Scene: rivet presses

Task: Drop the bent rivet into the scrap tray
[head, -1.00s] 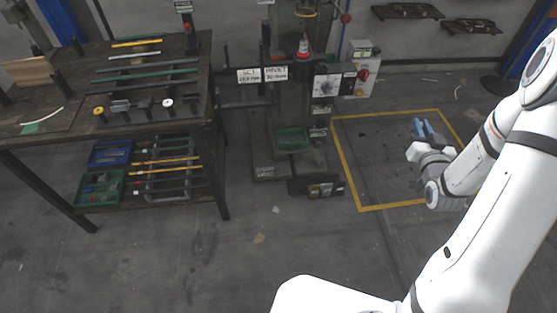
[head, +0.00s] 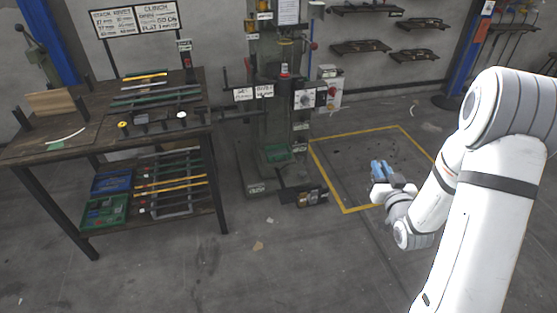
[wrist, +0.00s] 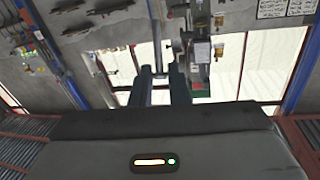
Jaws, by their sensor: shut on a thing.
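My gripper (head: 379,168) is held out at the right of the head view, over the yellow-marked floor area. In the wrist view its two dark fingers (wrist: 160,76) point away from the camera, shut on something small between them. The bent rivet's shape is too small to make out there. No tray is plainly labelled scrap. A green bin (head: 104,213) and a blue bin (head: 111,180) stand on the bench's lower shelf.
The dark workbench (head: 60,148) with rods and small parts stands at the left. The rivet press (head: 275,95) stands at the back middle, with a control box (head: 328,93) on its right. The floor in front is clear apart from small scraps. Racks hang on the back wall.

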